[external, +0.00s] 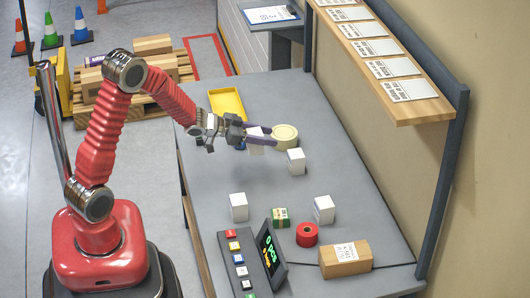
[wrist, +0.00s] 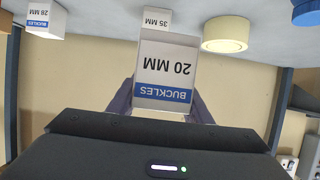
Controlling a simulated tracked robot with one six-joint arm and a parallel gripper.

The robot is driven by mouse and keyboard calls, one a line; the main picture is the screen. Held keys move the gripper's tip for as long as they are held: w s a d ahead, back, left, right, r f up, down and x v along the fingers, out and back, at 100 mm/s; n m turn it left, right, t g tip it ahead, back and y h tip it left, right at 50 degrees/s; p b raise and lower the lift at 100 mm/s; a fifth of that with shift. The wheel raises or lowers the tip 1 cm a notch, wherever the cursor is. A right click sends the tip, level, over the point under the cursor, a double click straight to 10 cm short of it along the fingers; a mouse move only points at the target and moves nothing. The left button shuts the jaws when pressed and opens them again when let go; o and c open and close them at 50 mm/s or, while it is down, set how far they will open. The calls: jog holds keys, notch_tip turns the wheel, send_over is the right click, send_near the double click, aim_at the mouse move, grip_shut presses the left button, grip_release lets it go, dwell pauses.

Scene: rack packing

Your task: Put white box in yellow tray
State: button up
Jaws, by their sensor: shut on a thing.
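My gripper (external: 258,138) is shut on a white box (external: 255,149), with its purple fingers on either side of it. The yellow tray (external: 227,92) lies on the table beyond and to the left of my gripper, partly hidden by my arm. Other white boxes stand on the table: one (external: 296,161) right of my gripper, two (external: 238,207) (external: 324,209) nearer the front.
A beige tape roll (external: 285,135) lies just right of the held box. A green box (external: 281,217), red roll (external: 307,234), brown carton (external: 345,260) and display panel (external: 270,255) occupy the table's front. A wooden shelf (external: 430,109) overhangs the right side. The table's middle is clear.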

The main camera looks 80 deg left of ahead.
dwell(0.3)
jog(key=s+a+n+g+y, duration=0.1)
jog(key=a+n+y, duration=0.3)
jog(key=a, duration=3.2)
jog(key=shift+s+a+r+y, duration=0.25)
jog(key=shift+s+r+y, duration=0.05)
jog(key=shift+s+y, duration=0.4)
jog(key=shift+n, duration=0.3)
jog(key=shift+w+f, duration=0.1)
jog(key=shift+f, duration=3)
